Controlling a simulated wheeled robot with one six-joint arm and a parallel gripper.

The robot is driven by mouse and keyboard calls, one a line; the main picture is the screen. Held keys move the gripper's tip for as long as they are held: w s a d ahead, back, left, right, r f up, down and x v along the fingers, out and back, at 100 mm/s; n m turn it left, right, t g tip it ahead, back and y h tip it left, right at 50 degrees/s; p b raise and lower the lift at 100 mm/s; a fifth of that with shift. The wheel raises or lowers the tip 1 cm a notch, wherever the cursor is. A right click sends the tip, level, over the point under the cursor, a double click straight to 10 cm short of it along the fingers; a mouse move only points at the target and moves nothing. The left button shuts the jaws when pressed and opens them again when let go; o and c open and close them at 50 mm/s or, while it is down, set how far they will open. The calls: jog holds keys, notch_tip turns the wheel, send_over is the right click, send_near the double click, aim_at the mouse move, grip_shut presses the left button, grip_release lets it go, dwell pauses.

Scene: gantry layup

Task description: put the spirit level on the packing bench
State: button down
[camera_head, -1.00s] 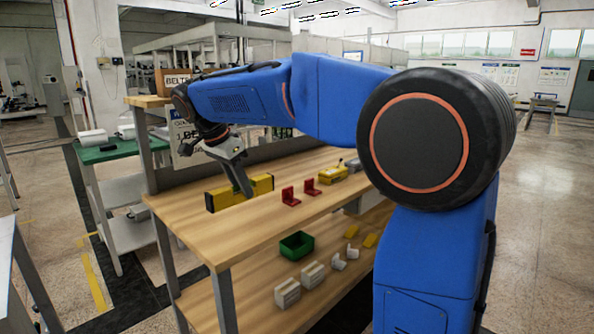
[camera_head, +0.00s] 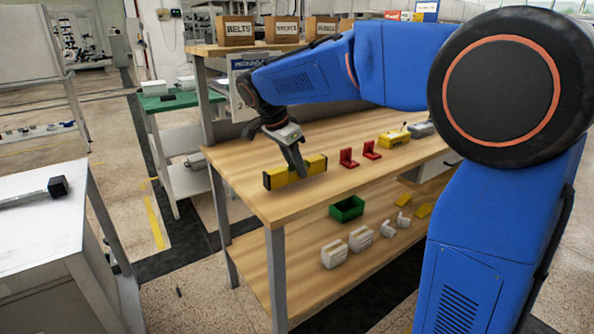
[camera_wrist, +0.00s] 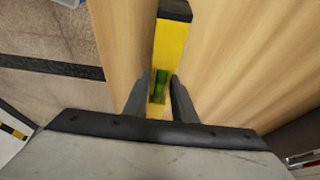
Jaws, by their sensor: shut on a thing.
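The spirit level (camera_head: 313,165) is a yellow bar with black ends; its green vial shows in the wrist view, where the yellow bar (camera_wrist: 171,45) runs up between the fingers. My gripper (camera_head: 303,174) is shut on it near its middle, with one finger on each side (camera_wrist: 158,95). The level is at the near left part of the wooden packing bench (camera_head: 255,203), standing on its narrow edge. I cannot tell whether its underside touches the top or hangs just above it.
Two red brackets (camera_head: 348,159) stand to the right of the level, then a yellow case (camera_head: 394,139). A green bin (camera_head: 347,208) and white blocks (camera_head: 334,254) sit on the lower shelf. Labelled boxes (camera_head: 235,31) line the upper shelf. A grey worktop (camera_head: 40,240) is at left.

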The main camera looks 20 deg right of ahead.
jog(key=shift+f, duration=0.7)
jog(key=c, duration=1.5)
grip_release()
jog(key=shift+f, duration=0.1)
jog(key=shift+o, duration=0.2)
jog(key=v, duration=1.2)
jog(key=shift+s+d, duration=0.1)
jog(key=s+d+f+n+t+y, duration=0.1)
jog(key=s+d+f+n, duration=0.3)
jog(key=s, duration=0.6)
jog(key=s+d+f+n+t+y, duration=0.1)
jog(key=s+d+f+n, duration=0.3)
jog(key=s+f, duration=0.4)
jog(key=s+d+f+n+t+y, duration=0.1)
jog(key=s+f+n, duration=0.5)
jog(key=s, duration=0.7)
jog(key=d+f+y, duration=0.1)
jog(key=d, duration=0.1)
jog(key=shift+d, duration=0.4)
